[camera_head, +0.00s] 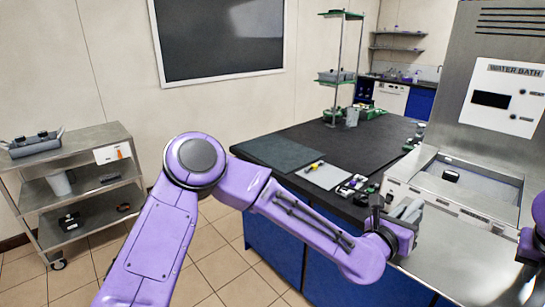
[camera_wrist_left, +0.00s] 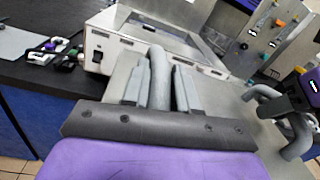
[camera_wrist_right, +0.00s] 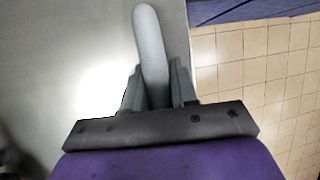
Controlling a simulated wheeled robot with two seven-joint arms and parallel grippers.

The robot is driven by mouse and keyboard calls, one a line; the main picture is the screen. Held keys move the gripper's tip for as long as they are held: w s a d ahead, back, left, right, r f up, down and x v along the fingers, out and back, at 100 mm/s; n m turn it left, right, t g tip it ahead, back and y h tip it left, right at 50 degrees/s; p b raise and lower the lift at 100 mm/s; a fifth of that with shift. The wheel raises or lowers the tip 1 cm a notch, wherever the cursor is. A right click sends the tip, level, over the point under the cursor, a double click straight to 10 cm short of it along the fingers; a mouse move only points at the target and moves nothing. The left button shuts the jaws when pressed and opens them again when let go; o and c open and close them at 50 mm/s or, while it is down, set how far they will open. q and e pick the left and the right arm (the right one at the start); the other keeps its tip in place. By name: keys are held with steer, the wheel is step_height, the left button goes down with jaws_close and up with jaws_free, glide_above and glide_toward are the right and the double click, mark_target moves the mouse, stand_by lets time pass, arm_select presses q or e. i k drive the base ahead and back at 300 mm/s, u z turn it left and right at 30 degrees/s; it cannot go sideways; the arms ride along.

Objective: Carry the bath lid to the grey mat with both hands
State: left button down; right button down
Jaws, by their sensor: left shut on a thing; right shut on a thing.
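My left gripper (camera_head: 405,213) is shut on a thick grey bar handle (camera_wrist_left: 159,78) of the bath lid, beside the water bath. My right gripper (camera_wrist_right: 157,88) is shut on another grey bar handle (camera_wrist_right: 150,45); in the head view only part of that arm shows at the right edge. A flat grey surface (camera_wrist_left: 228,112) spans between the two handles and looks like the lid (camera_head: 455,240); I cannot tell where it ends and any bench below begins. A dark grey-green mat (camera_head: 280,150) lies flat and bare on the black bench top, to the left of the bath.
The water bath (camera_head: 505,110) stands at the right, its basin uncovered with a dark object (camera_head: 450,176) inside. A light grey pad (camera_head: 327,178) with a yellow pen and several small items lie near the mat. A steel cart (camera_head: 85,190) stands left. Tiled floor lies between.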

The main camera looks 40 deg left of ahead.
mark_target(278, 151)
steer(key=u, duration=1.05)
steer(key=i, duration=2.05)
steer(key=u, duration=0.45)
steer(key=i, duration=0.5)
